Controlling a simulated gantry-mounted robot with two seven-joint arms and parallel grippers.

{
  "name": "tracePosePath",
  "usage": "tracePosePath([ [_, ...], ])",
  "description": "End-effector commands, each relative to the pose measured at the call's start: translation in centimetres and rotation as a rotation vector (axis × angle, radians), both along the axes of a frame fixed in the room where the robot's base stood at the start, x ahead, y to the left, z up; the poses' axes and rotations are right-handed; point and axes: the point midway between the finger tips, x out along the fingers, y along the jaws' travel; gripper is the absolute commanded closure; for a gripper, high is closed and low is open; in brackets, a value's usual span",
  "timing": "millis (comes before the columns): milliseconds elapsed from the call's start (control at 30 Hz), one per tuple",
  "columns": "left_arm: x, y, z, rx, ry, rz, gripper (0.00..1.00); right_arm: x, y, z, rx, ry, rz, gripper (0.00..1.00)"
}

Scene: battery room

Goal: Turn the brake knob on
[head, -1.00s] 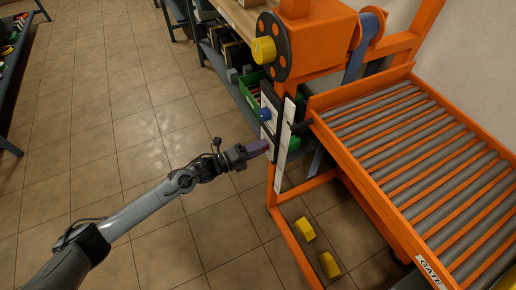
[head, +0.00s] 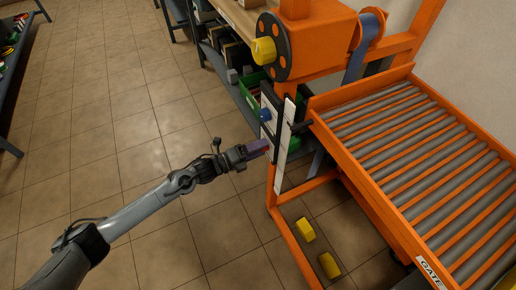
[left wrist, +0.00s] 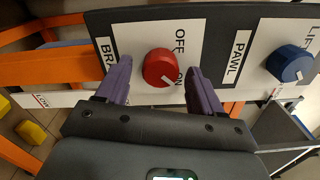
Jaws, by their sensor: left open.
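The red brake knob (left wrist: 160,68) sits on a white plate of the dark control panel (left wrist: 215,20), beside a partly hidden label starting "BRA". OFF and ON are printed to its right. A white mark on the knob points to the lower right, on the ON side. My left gripper (left wrist: 158,72) is open, with one purple finger on each side of the knob. I cannot tell whether the fingers touch it. In the head view my left gripper (head: 258,148) is at the panel's near end and mostly hides the knob. My right gripper is not in view.
A blue knob (left wrist: 290,63) labelled PAWL is to the right on the same panel. An orange frame (head: 290,235) carries the panel, with a yellow-knobbed hub (head: 264,50) above. An orange roller conveyor (head: 420,150) stands right. The tiled floor (head: 110,120) at left is clear.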

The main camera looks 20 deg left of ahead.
Motion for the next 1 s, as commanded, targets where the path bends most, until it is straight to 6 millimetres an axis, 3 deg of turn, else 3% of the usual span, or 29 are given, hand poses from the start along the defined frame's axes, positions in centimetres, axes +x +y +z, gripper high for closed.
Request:
tracePosePath([
  [267,-1.2,1.1,0.1,0.001,0.003,0.001,0.33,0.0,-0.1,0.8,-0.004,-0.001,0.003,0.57],
  [733,-6.7,6.2,0.1,0.001,0.003,0.001,0.33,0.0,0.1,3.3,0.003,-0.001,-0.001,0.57],
  [1000,-7.9,7.4,0.0,0.001,0.001,0.000,0.33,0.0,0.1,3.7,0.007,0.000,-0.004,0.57],
])
